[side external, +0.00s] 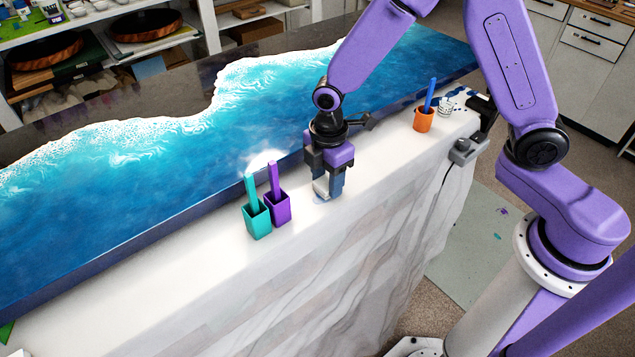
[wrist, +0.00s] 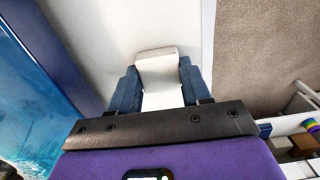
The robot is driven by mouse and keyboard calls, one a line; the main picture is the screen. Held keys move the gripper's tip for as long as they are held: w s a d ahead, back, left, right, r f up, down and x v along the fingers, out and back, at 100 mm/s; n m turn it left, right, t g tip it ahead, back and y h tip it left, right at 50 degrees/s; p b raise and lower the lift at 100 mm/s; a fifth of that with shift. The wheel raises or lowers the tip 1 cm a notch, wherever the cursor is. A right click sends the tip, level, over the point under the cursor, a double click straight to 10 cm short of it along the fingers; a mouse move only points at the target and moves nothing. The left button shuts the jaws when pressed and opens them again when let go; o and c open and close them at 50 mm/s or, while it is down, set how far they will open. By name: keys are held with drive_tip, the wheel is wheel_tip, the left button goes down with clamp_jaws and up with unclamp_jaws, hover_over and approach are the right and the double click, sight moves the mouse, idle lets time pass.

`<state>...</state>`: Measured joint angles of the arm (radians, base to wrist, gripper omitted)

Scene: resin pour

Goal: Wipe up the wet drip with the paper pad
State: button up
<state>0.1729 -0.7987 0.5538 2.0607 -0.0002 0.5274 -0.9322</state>
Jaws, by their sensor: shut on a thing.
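My gripper (side external: 328,188) points down over the white bench top, with its fingers shut on the white paper pad (side external: 321,187). In the wrist view the pad (wrist: 157,66) sits between the two dark blue fingers and sticks out past their tips. The pad's lower end is at or just above the bench top; I cannot tell whether it touches. A small faint bluish mark (side external: 320,201) shows on the bench right by the pad's lower end and may be the wet drip. The pad and fingers hide part of that spot.
A teal cup (side external: 258,222) and a purple cup (side external: 279,210), each with a stick, stand left of my gripper. An orange cup (side external: 423,121) with a blue stick stands to the right. The blue resin panel (side external: 150,190) runs behind. The white bench top (side external: 372,160) is clear between.

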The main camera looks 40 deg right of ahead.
drive_tip(key=shift+d+r, duration=0.1)
drive_tip(key=shift+d, duration=0.6)
drive_tip(key=shift+w+a+r, duration=0.1)
drive_tip(key=shift+r, duration=3.9)
drive_tip(key=shift+f, duration=0.2)
